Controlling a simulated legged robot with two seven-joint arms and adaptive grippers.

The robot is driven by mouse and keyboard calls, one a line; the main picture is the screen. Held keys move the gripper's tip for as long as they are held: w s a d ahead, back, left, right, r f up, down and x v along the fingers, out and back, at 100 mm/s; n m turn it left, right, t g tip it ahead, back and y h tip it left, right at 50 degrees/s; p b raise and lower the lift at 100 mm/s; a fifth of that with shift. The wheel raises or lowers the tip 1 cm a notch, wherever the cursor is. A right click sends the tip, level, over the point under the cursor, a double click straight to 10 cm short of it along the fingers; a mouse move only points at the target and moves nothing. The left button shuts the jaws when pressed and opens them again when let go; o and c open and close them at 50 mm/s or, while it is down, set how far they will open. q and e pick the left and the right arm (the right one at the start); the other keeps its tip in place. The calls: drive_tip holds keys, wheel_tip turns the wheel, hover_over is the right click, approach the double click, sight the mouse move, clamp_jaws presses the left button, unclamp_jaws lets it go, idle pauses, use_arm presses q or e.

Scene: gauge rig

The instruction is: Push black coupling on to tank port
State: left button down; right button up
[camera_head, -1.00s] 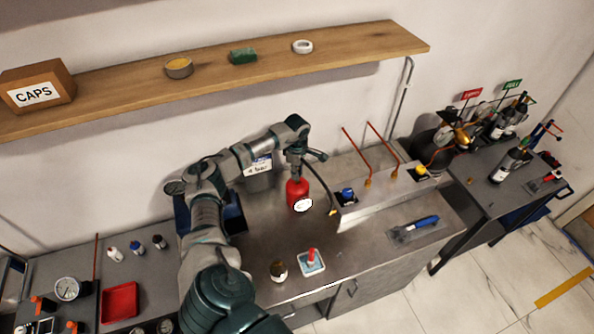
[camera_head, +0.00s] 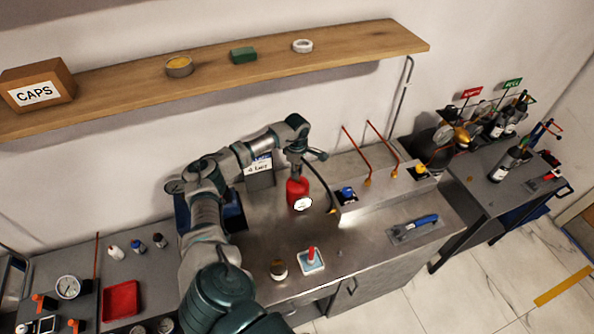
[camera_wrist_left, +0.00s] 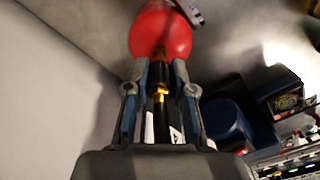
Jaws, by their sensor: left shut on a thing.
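A red tank (camera_head: 298,190) with a white round label stands upright on the steel bench, close to the wall. My left gripper (camera_head: 296,171) points down just above its top. In the left wrist view the fingers (camera_wrist_left: 161,70) are shut on the black coupling (camera_wrist_left: 158,75), which has a brass ring behind it. The coupling's front end meets or nearly meets the red tank (camera_wrist_left: 160,35). The tank port is hidden there, so I cannot tell how far the coupling sits on it. My right gripper is not in view.
A dark hose (camera_head: 325,184) curves down to the right of the tank. Beside it is a metal block with a blue knob (camera_head: 347,193). A shelf (camera_head: 220,70) runs above.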

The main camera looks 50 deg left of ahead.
use_arm(q)
drive_tip(key=shift+f, duration=0.2)
drive_tip(key=shift+f+b, duration=0.7)
drive_tip(key=shift+f, duration=0.2)
drive_tip(key=shift+f, duration=0.2)
idle(0.5)
drive_tip(key=c, duration=0.6)
unclamp_jaws()
wheel_tip(320, 180, up, 12)
drive_tip(key=shift+a+f, duration=0.1)
